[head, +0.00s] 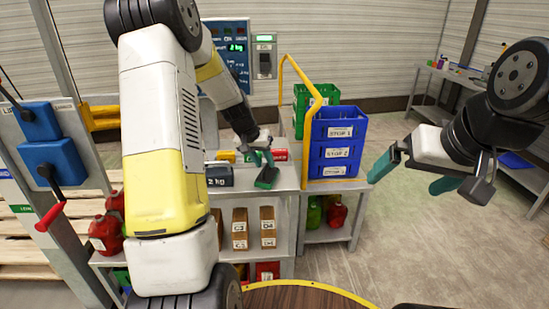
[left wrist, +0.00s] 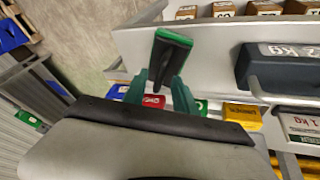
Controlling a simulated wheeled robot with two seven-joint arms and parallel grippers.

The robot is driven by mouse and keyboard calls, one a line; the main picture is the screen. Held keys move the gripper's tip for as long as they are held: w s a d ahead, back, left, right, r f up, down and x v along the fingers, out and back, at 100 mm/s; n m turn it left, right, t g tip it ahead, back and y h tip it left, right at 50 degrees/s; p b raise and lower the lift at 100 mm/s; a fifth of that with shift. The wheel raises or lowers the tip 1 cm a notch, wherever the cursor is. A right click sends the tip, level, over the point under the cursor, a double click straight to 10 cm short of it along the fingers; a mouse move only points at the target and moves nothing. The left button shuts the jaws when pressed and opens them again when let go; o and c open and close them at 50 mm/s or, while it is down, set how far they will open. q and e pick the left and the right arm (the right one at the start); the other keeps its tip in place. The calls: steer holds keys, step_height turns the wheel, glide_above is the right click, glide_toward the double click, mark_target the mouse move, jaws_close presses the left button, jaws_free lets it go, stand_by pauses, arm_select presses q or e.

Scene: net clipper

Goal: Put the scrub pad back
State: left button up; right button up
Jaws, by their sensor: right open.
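The scrub pad (head: 267,178), green with a dark face, hangs tilted at my left gripper (head: 258,157) above the top of the grey shelf unit. It also shows in the left wrist view (left wrist: 168,55), where the two green fingers of my left gripper (left wrist: 160,92) close on its lower part from both sides. Whether the pad touches the shelf top cannot be told. My right gripper (head: 412,177) is at the right over open floor, its green fingers apart with nothing between them.
On the shelf top (head: 287,180) lie a dark 2 kg block (head: 220,175) and a red block (head: 281,155). Stacked blue crates (head: 337,140) and a green crate (head: 301,103) stand right of it, beside a yellow rail (head: 281,80). Red canisters (head: 103,235) stand at left.

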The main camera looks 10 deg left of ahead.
arm_select(q)
steer(key=v, duration=1.1)
steer(key=s+d+r+t, duration=0.1)
steer(key=s+d+r, duration=0.4)
steer(key=s+r, duration=0.6)
steer(key=s+d+f+t, duration=0.1)
steer(key=s+d, duration=0.2)
steer(key=s, duration=1.4)
